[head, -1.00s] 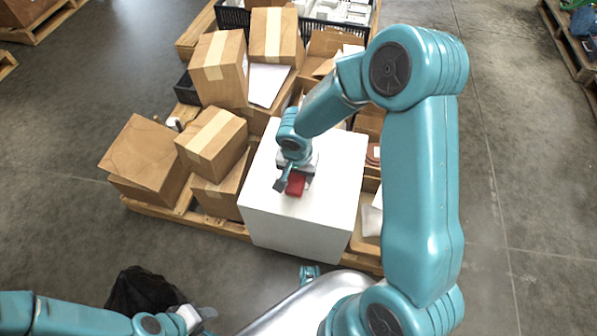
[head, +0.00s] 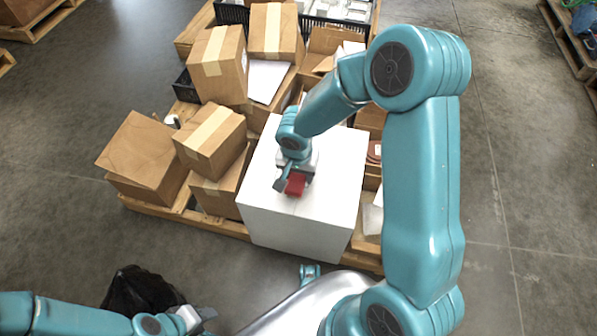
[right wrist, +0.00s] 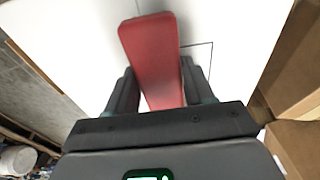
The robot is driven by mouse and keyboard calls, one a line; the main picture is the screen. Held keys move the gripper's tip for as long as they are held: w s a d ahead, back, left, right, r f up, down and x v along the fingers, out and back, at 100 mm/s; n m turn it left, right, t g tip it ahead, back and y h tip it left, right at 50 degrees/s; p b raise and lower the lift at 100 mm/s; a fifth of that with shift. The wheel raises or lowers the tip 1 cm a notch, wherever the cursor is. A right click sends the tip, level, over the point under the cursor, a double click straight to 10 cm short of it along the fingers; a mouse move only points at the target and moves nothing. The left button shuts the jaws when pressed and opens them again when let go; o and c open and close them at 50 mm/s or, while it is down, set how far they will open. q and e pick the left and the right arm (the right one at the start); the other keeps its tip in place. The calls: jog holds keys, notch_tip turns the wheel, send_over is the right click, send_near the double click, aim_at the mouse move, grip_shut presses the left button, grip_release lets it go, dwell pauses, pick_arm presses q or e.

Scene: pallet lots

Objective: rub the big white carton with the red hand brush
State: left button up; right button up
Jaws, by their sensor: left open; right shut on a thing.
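The big white carton (head: 310,225) stands at the front of the pallet, and its white top also fills much of the right wrist view (right wrist: 60,40). My right gripper (head: 291,184) is shut on the red hand brush (head: 296,186) over the carton's top. In the right wrist view the brush (right wrist: 152,50) lies between the two dark fingers (right wrist: 155,92). Its bristles are hidden, so I cannot tell whether they touch the carton. My left gripper (head: 203,316) is open and empty at the bottom left, well away from the carton.
Brown cardboard boxes (head: 212,140) crowd the wooden pallet (head: 185,212) left of and behind the carton. A black crate (head: 325,30) stands at the back. A black bag-like thing (head: 138,292) lies on the floor near my left arm. Open floor (head: 510,180) is at the right.

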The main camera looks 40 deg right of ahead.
jog(key=shift+f+b, duration=0.35)
jog(key=shift+b, duration=0.05)
